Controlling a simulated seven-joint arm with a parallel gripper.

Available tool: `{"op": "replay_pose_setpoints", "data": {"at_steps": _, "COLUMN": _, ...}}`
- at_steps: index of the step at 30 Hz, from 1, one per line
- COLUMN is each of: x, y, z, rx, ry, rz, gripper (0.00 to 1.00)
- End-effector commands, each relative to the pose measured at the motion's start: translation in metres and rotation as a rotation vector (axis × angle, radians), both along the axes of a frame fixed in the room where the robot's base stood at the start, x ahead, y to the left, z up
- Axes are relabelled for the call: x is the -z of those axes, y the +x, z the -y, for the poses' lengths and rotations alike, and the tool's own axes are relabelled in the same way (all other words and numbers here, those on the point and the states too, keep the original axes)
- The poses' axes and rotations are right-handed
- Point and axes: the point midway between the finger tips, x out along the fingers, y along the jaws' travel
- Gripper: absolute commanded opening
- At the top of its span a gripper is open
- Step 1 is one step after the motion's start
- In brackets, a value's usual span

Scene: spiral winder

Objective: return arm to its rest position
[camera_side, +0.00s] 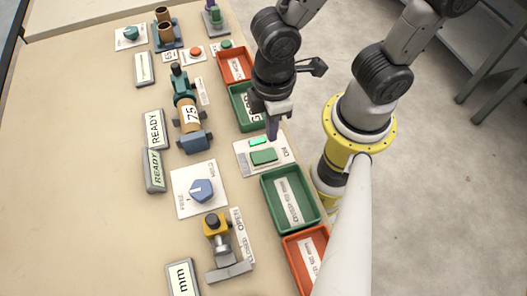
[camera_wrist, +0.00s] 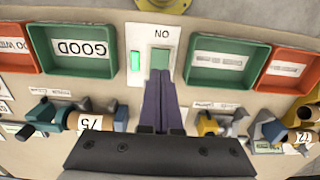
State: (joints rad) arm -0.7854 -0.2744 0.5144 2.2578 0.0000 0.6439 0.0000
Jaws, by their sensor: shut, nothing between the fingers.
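My gripper (camera_side: 272,134) is shut and empty, pointing down over the far edge of the white ON panel (camera_side: 282,150). In the wrist view its two purple-grey fingers (camera_wrist: 160,80) lie side by side, with their tips at the lower edge of the green button (camera_wrist: 159,58). I cannot tell whether they touch the panel. The green button (camera_side: 264,156) is in front of the fingers in the side view. A small green lamp (camera_side: 259,141) beside it is bright; it also shows in the wrist view (camera_wrist: 135,61).
Green trays (camera_side: 268,200) (camera_side: 237,112) stand on both sides of the panel, with orange trays (camera_side: 288,245) (camera_side: 222,72) beyond. A winder holding a spool (camera_side: 188,115), a blue knob (camera_side: 201,190) and a yellow clamp (camera_side: 215,226) stand on the table.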

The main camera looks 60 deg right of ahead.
Motion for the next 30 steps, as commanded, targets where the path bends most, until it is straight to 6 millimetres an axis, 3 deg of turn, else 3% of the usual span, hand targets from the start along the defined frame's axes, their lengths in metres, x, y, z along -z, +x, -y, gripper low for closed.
{"op": "replay_pose_setpoints", "data": {"at_steps": 12, "x": -0.004, "y": 0.001, "z": 0.001, "rx": 0.004, "ry": 0.000, "rz": 0.000, "gripper": 0.00}}
{"op": "replay_pose_setpoints", "data": {"at_steps": 16, "x": -0.011, "y": 0.012, "z": 0.008, "rx": 0.063, "ry": 0.018, "rz": 0.020, "gripper": 0.00}}
{"op": "replay_pose_setpoints", "data": {"at_steps": 20, "x": -0.042, "y": 0.040, "z": 0.029, "rx": 0.212, "ry": 0.091, "rz": 0.112, "gripper": 0.00}}
{"op": "replay_pose_setpoints", "data": {"at_steps": 24, "x": -0.089, "y": 0.059, "z": 0.072, "rx": 0.415, "ry": 0.161, "rz": 0.248, "gripper": 0.00}}
{"op": "replay_pose_setpoints", "data": {"at_steps": 30, "x": -0.143, "y": 0.048, "z": 0.132, "rx": 0.661, "ry": 0.206, "rz": 0.426, "gripper": 0.00}}
